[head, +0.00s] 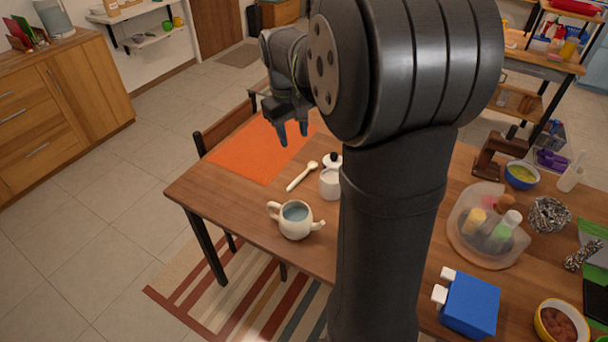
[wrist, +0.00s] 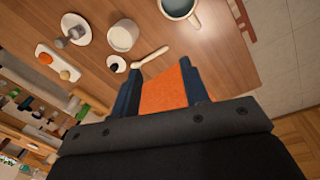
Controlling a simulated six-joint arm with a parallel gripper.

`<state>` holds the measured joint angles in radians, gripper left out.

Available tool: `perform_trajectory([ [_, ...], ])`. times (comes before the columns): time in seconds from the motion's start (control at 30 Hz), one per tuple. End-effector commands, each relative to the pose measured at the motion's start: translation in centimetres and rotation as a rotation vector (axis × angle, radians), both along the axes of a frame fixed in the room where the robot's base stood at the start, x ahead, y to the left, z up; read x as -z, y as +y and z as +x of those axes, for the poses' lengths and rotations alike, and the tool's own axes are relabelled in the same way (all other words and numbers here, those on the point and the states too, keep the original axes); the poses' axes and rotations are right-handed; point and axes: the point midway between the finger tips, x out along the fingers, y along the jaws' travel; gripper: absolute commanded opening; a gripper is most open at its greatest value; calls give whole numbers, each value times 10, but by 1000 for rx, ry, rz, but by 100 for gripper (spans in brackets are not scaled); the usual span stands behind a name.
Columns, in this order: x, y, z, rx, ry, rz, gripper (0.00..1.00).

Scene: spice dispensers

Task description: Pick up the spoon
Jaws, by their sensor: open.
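A cream-coloured spoon (head: 301,176) lies on the wooden table, between the orange mat and the white jar. In the wrist view the spoon (wrist: 152,57) lies just beyond the fingertips, with its bowl end near the left finger. My gripper (head: 294,131) is open and empty, with its fingers pointing down over the orange mat, beyond the spoon in the head view. In the wrist view my gripper (wrist: 161,71) has the orange mat showing between its fingers. It is apart from the spoon.
Close to the spoon are a white jar (head: 330,184), a lid with a black knob (head: 332,161) and a teapot (head: 296,221). The orange mat (head: 252,154) looks bare. Several bottles on a clear tray (head: 462,252) and a blue box (head: 468,305) stand farther right.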

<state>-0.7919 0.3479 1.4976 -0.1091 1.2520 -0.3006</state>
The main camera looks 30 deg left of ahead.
Motion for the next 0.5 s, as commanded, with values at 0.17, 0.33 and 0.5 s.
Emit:
perform_trajectory([
  [0.17,35,17,22,305,-89,22,42],
  [0.33,67,33,40,588,-174,79,42],
  [0.5,99,50,55,856,-243,161,42],
])
